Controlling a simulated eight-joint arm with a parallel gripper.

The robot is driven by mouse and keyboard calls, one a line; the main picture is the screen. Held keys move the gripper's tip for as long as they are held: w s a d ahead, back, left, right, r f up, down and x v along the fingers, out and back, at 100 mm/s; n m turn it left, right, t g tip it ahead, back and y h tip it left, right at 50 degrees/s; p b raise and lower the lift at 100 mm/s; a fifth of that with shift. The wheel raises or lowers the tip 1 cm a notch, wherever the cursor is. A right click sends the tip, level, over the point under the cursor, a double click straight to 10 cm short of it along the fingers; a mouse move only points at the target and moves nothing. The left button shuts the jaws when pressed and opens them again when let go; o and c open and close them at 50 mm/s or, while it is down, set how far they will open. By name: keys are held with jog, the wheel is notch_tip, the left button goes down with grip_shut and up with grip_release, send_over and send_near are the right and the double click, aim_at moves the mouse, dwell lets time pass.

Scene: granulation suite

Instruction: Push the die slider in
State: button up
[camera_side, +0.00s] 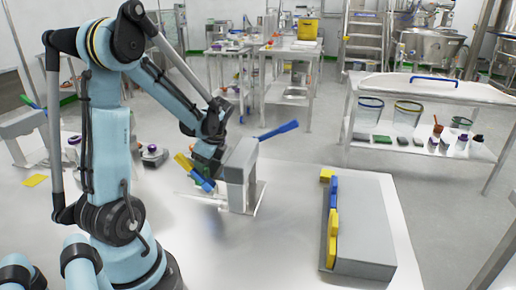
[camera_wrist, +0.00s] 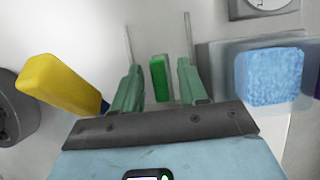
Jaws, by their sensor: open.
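A grey upright press-like device (camera_side: 240,175) stands on the bench with a blue lever (camera_side: 278,130) at its upper right. My gripper (camera_wrist: 158,42) is open, with two green fingers ending in thin tips. A small green block (camera_wrist: 160,78) shows between the fingers in the wrist view; whether they touch it is unclear. I cannot tell for sure which part is the die slider. A yellow handle-like part (camera_wrist: 58,84) lies left of the fingers, and a blue textured block (camera_wrist: 269,76) lies to their right. In the side view my gripper is close against the device's left side, its fingertips hidden.
A long grey box (camera_side: 366,225) with a blue strip (camera_side: 333,208) and yellow pieces (camera_side: 332,240) sits at the bench's right. A yellow card (camera_side: 35,180) lies at the far left. Bare bench shows between the device and the box. Carts and shelves stand behind.

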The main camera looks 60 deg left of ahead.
jog(key=v, duration=1.1)
jog(key=shift+r, duration=0.3)
jog(key=shift+o, duration=0.4)
jog(key=shift+w+d, duration=0.1)
jog(key=shift+o, duration=1.1)
jog(key=n, duration=0.2)
jog(key=s+n, duration=0.1)
jog(key=shift+a+f+h, duration=0.2)
jog(key=shift+a+h, duration=0.15)
jog(key=shift+h, duration=0.05)
jog(key=n, duration=0.3)
jog(key=s+a+n+t+h, duration=0.1)
jog(key=n, duration=0.3)
jog(key=s+n+t+h, duration=0.1)
jog(key=n, duration=0.2)
jog(key=shift+a+f+n, duration=0.3)
jog(key=n, duration=0.2)
jog(key=n+t, duration=0.1)
jog(key=n, duration=0.1)
jog(key=shift+s+a, duration=0.3)
jog(key=shift+f, duration=0.35)
notch_tip(320, 180, down, 11)
jog(key=shift+f, duration=0.2)
